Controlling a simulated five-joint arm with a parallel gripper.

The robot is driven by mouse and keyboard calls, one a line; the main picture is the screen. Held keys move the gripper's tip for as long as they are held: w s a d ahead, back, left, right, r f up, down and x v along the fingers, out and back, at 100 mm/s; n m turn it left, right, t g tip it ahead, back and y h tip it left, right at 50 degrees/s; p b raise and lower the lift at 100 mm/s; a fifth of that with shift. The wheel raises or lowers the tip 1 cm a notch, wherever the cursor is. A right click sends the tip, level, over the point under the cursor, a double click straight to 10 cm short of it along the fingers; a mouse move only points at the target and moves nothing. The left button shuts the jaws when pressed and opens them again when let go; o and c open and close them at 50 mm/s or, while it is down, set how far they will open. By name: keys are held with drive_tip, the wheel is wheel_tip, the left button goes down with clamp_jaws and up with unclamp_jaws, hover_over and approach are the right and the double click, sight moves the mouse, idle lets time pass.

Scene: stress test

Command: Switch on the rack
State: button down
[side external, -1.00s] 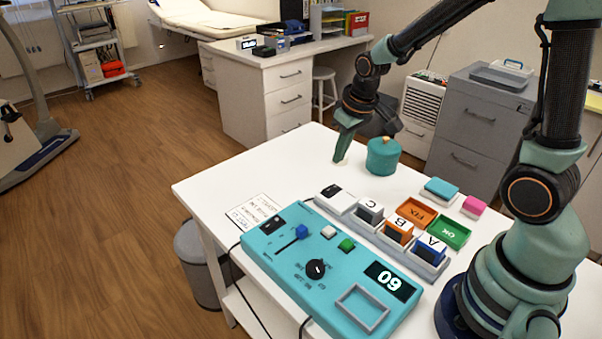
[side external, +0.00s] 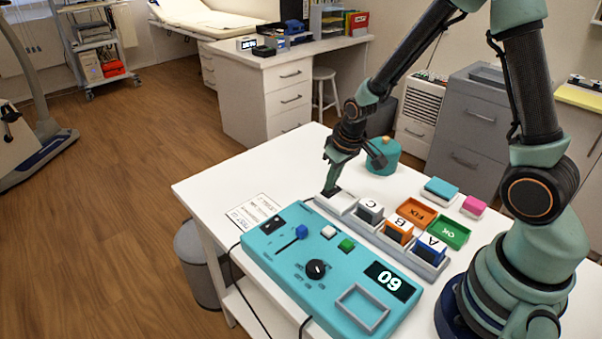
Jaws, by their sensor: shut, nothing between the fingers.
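The grey rack (side external: 431,270) stands behind the teal console, with blocks marked A (side external: 431,247), B (side external: 399,228) and C (side external: 369,211) along it. At its far left end is a white switch box (side external: 341,204) with a dark switch on top. My gripper (side external: 330,190) is shut and empty, pointing down. Its tips are right at the dark switch and partly hide it. I cannot tell whether they touch it or which way the switch is set.
The teal console (side external: 330,290) has a slider, buttons, a knob and a lit display (side external: 389,279). A teal lidded pot (side external: 383,158) stands close behind my gripper. Orange (side external: 417,212) and green (side external: 449,232) trays lie right of the rack. The front-left tabletop holds a paper card (side external: 254,210).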

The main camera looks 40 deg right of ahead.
drive_tip(key=shift+a+f, duration=0.2)
drive_tip(key=shift+f, duration=0.2)
drive_tip(key=shift+d, duration=0.15)
drive_tip(key=shift+d+r, duration=0.25)
drive_tip(key=shift+d, duration=0.45)
drive_tip(key=shift+r, duration=0.5)
drive_tip(key=a+v, duration=0.2)
drive_tip(key=v, duration=1)
drive_tip(key=shift+w+r, duration=0.2)
drive_tip(key=shift+r, duration=0.25)
